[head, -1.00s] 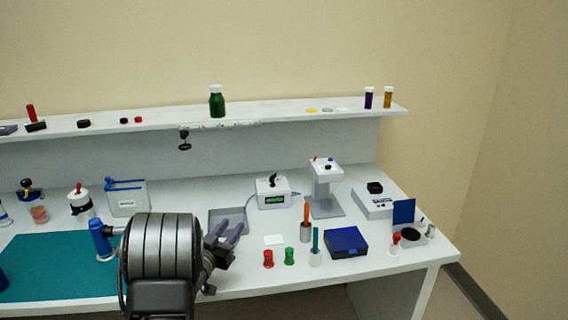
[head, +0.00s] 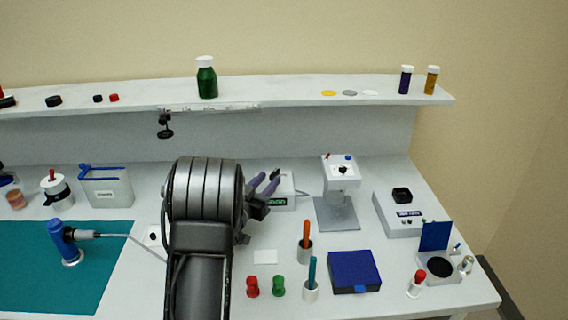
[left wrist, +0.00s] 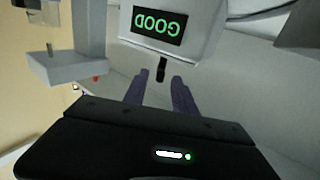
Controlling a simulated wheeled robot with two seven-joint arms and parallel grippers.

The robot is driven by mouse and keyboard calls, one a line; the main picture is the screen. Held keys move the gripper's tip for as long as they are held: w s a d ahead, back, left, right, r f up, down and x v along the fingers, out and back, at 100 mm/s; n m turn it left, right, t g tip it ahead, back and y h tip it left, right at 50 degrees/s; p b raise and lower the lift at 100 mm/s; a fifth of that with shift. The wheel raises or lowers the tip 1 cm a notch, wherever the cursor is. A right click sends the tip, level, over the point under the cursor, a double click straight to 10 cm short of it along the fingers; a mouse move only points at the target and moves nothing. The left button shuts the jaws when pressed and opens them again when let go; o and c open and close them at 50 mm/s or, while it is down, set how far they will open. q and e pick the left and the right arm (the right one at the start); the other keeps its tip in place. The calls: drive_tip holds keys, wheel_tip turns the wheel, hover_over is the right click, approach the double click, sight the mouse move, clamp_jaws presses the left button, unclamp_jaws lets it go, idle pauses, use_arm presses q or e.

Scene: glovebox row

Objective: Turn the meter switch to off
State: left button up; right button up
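The meter is a white box (head: 284,188) at the back of the bench, partly hidden behind my left gripper in the head view. Its green display (left wrist: 158,24) reads GOOD, upside down in the left wrist view. The black meter switch (left wrist: 161,69) sticks out from the box; its tip also shows in the head view (head: 275,174). My left gripper (head: 267,182) is open, its two purple fingers apart. In the left wrist view the fingertips (left wrist: 161,79) lie to either side of the switch's line; I cannot tell whether they touch it. My right gripper is not in view.
A grey-white stand (head: 338,183) stands just right of the meter. Holders with an orange-handled tool (head: 306,235) and a teal-handled tool (head: 312,270), red (head: 252,287) and green (head: 278,286) pieces, and a blue box (head: 354,271) stand in front.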

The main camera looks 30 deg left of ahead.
use_arm(q)
drive_tip(key=shift+s, duration=0.15)
drive_tip(key=shift+w+a+p, duration=0.25)
drive_tip(key=shift+w+p, duration=0.15)
drive_tip(key=shift+w, duration=1.6)
drive_tip(key=shift+w+a+p, duration=0.2)
drive_tip(key=shift+w+p, duration=0.15)
drive_tip(key=shift+w, duration=1.6)
drive_tip(key=shift+c, duration=0.3)
clamp_jaws()
